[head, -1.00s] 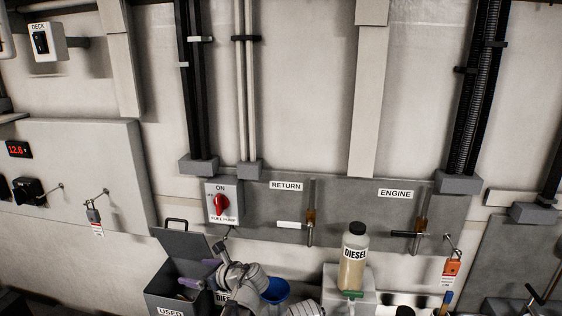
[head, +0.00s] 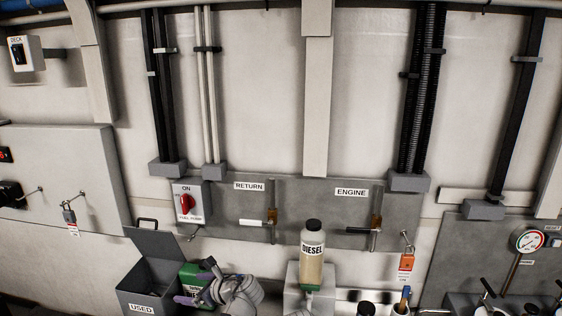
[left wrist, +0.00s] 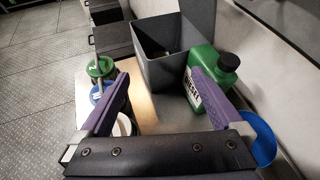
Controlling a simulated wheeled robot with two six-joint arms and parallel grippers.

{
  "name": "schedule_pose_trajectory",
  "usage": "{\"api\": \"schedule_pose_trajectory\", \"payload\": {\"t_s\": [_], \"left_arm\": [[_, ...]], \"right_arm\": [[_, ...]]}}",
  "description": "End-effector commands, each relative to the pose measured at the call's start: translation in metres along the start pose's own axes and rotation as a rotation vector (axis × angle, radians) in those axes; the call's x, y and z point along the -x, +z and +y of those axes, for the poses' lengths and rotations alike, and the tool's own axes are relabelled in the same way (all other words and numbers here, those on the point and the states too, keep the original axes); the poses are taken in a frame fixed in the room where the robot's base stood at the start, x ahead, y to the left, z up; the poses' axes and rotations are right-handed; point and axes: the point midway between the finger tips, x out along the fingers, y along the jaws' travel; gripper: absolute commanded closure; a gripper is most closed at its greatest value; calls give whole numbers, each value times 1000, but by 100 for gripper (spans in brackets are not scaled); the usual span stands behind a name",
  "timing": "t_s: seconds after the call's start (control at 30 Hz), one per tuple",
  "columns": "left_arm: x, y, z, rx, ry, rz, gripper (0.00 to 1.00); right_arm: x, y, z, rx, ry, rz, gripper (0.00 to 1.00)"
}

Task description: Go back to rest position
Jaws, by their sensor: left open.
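My left gripper (head: 197,283) is open and empty, with purple fingers, in front of the wall beside the grey box marked USED (head: 142,280). In the left wrist view the gripper (left wrist: 161,78) has its fingers spread wide, with nothing between the tips. A green diesel container (head: 190,272) stands right of the box, partly hidden by my left gripper. In the left wrist view this container (left wrist: 206,72) is behind and beside the right finger, apparently not gripped. My right gripper does not show.
A clear DIESEL bottle (head: 312,258) stands on a pale block right of my left arm. Green-lidded (left wrist: 100,67) and blue-lidded (left wrist: 104,92) jars are near the left finger; a blue cup (left wrist: 257,138) is at right. The wall panel has a red fuel pump switch (head: 187,203) and an orange padlock (head: 406,262).

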Motion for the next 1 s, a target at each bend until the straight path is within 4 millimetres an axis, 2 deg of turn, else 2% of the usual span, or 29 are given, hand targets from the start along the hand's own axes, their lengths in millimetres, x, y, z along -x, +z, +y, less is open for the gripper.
{"api": "schedule_pose_trajectory", "payload": {"t_s": [0.27,0.47,0.57,0.67,0.8,1.0], "left_arm": [[12,-30,13,213,33,115,0],[31,-67,28,464,105,250,0],[46,-92,38,630,176,337,0],[70,-124,52,836,295,441,0],[113,-167,74,1123,532,562,0],[163,-204,95,1365,831,623,0]], "right_arm": [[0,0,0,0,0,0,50],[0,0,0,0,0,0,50],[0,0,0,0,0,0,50],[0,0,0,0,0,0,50],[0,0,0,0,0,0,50],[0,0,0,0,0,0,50]]}}
